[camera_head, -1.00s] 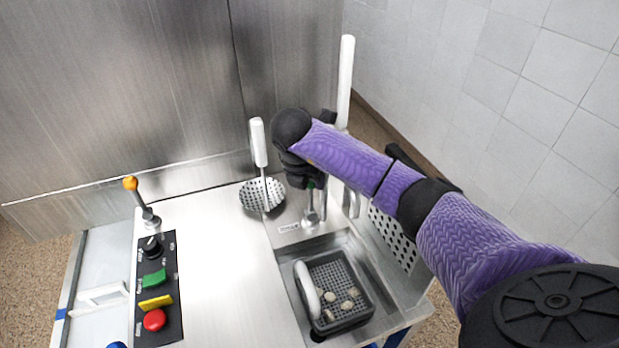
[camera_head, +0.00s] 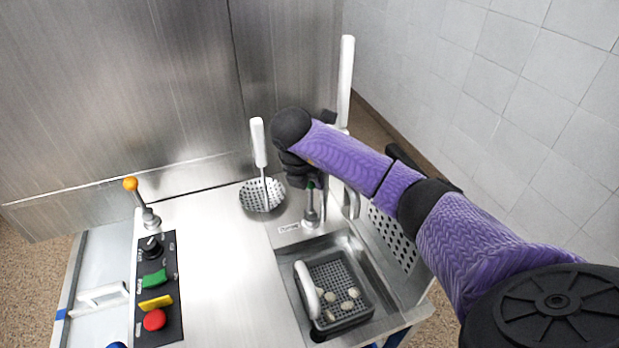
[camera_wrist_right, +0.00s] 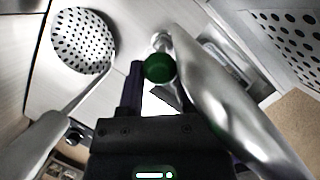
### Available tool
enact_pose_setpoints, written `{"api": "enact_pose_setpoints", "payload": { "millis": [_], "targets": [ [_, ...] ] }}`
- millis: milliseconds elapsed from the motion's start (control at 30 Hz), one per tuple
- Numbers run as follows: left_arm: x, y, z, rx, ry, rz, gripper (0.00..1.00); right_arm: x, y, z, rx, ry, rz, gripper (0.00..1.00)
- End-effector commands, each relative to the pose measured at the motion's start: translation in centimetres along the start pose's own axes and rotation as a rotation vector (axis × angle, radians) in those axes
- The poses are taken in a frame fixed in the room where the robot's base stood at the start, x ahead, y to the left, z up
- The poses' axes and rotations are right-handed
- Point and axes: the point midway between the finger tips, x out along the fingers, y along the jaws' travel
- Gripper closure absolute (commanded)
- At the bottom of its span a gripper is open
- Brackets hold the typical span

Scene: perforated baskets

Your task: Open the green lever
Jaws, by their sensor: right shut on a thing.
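The green lever (camera_head: 311,204) stands at the back edge of the sink, with a metal stem and a dark green knob. My right gripper (camera_head: 306,182) is over its top, partly hidden by my purple arm. In the right wrist view the round green knob (camera_wrist_right: 159,68) is at the fingertips of my right gripper (camera_wrist_right: 150,88), which is shut on it. The far finger is mostly hidden there. My left gripper is not in view.
A dark perforated basket (camera_head: 358,324) with a white handle and several pale pieces sits in the sink (camera_head: 287,268). A skimmer (camera_head: 262,196) stands left of my right gripper. A control panel (camera_head: 144,325) and orange-knobbed lever (camera_head: 141,203) are at left. The middle counter is clear.

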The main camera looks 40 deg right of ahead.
Motion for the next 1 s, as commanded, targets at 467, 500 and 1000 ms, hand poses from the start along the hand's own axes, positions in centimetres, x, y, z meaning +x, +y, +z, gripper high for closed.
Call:
{"api": "enact_pose_setpoints", "payload": {
  "millis": [467, 500, 1000],
  "targets": [
    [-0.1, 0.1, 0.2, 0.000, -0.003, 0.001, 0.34, -0.1, 0.3, -0.3, -0.001, 0.002, 0.001, 1.00],
    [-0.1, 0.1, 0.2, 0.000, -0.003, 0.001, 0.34, -0.1, 0.3, -0.4, -0.001, 0.003, 0.001, 1.00],
    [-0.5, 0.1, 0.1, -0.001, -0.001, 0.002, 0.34, -0.4, 2.0, -2.0, -0.004, 0.005, 0.005, 1.00]
  ]
}}
